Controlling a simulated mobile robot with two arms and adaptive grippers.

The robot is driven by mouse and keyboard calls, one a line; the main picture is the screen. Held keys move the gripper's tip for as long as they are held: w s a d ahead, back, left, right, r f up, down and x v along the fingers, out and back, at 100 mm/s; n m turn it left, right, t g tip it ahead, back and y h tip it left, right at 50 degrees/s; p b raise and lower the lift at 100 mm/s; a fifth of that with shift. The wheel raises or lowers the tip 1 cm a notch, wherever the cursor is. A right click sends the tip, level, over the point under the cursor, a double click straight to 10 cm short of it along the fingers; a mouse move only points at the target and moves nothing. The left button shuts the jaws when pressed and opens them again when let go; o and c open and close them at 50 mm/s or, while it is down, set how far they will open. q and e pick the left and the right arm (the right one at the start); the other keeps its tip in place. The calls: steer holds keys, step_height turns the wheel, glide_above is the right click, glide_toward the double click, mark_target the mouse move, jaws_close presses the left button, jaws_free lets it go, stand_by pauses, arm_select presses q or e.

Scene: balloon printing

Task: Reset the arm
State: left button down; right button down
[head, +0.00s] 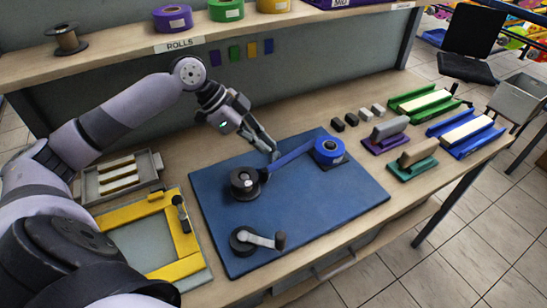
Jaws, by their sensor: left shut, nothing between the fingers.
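My left arm comes in from the left and reaches over the workbench (270,118). My left gripper (272,150) is shut and empty, its fingertips pointing down at the back edge of the blue mat (310,215). The fingertips are close to a blue ribbon (290,158) that runs from a blue roll (328,150) to a black spool (245,183); I cannot tell whether they touch it. A black crank (258,240) with a grey arm sits at the mat's front. My right gripper is not in view.
A yellow frame (180,265) and a grey tray (120,180) lie left of the mat. Squeegee-like blocks (388,133), a green holder (424,103) and a blue holder (466,133) stand at the right. A shelf (110,50) with rolls overhangs the back.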

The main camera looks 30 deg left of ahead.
arm_select(q)
steer(key=shift+r, duration=0.4)
steer(key=shift+a, duration=0.15)
